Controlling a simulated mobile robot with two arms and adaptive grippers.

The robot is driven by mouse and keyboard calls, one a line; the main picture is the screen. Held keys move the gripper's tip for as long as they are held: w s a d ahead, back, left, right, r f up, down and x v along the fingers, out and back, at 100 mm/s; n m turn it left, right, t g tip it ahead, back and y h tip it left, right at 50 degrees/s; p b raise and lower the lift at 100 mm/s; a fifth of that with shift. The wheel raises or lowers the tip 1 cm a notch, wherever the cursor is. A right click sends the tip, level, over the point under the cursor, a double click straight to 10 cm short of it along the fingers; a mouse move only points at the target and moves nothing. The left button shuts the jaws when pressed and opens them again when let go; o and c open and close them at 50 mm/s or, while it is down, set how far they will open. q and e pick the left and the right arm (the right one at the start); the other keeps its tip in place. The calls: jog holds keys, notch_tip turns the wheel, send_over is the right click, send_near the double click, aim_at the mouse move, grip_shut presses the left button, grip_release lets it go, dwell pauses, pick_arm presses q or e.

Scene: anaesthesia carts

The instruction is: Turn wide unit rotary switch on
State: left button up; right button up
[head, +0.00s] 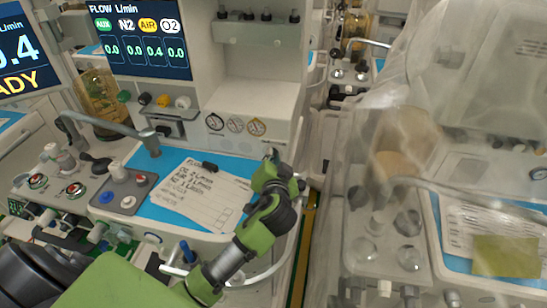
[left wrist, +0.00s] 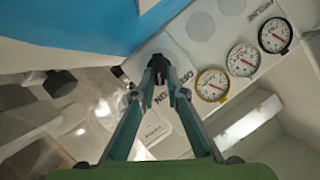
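The rotary switch is a small dark knob (left wrist: 158,63) on the pale panel in the left wrist view, beside OFF and ON lettering. My left gripper (left wrist: 158,73) has its two teal fingers drawn together with the knob between their tips, and it looks shut on it. The tips cover much of the knob, so its exact turn is hard to read. In the head view my left gripper (head: 272,165) reaches the right end of the left cart's front panel, right of the gauges, and hides the switch. My right gripper is not in view.
Three round gauges (head: 235,125) sit on the panel left of the gripper. A lit flow screen (head: 140,35) is above. A plastic-draped cart (head: 440,120) stands to the right past a narrow gap.

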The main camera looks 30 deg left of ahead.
pick_arm(q)
jog(key=shift+o, duration=0.4)
jog(key=shift+w+a+f, duration=0.1)
jog(key=shift+w+f, duration=0.05)
jog(key=shift+w, duration=0.05)
jog(key=shift+s, duration=0.1)
jog(key=v, duration=1.2)
